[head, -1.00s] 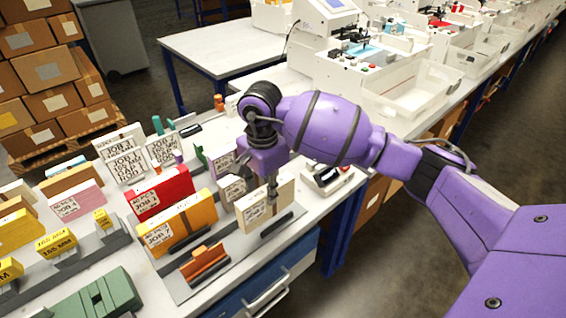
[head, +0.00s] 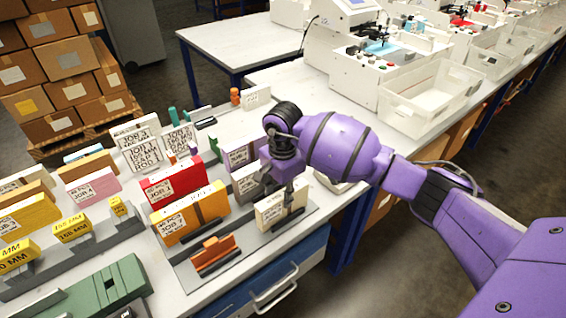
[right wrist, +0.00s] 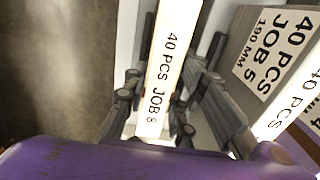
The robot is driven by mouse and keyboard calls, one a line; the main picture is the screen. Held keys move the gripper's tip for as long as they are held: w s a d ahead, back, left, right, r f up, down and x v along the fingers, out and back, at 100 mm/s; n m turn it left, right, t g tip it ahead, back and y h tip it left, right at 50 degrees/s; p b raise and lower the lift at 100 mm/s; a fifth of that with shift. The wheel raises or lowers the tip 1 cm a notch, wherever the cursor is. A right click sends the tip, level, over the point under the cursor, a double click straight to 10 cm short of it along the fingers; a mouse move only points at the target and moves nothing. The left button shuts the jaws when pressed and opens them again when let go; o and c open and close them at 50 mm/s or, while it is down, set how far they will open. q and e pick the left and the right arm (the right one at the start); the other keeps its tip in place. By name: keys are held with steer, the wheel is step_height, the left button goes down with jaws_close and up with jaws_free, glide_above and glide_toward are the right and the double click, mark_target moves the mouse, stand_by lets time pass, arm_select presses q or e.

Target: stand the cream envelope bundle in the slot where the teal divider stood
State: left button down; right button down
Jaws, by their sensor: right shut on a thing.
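The cream envelope bundle (head: 268,214) is upright at the right end of the grey rack in the head view. My right gripper (head: 283,195) is shut on it from above. In the right wrist view the bundle (right wrist: 172,60) runs between the two fingers of my right gripper (right wrist: 165,98), with its "40 PCS JOB 8" label facing the camera. The bundle's lower edge is close to a dark slot holder; I cannot tell whether it is seated in it. A small teal upright piece (head: 172,114) stands at the back of the table. My left gripper is not in view.
A yellow-orange bundle (head: 178,219), a red bundle (head: 167,184) and a lilac bundle (head: 238,154) stand near the cream one. An orange divider (head: 213,255) sits at the rack's front. A green block (head: 98,296) lies front left. Open floor lies right of the table.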

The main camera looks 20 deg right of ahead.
steer(key=c, duration=1.5)
jaws_free()
steer(key=shift+o, duration=0.2)
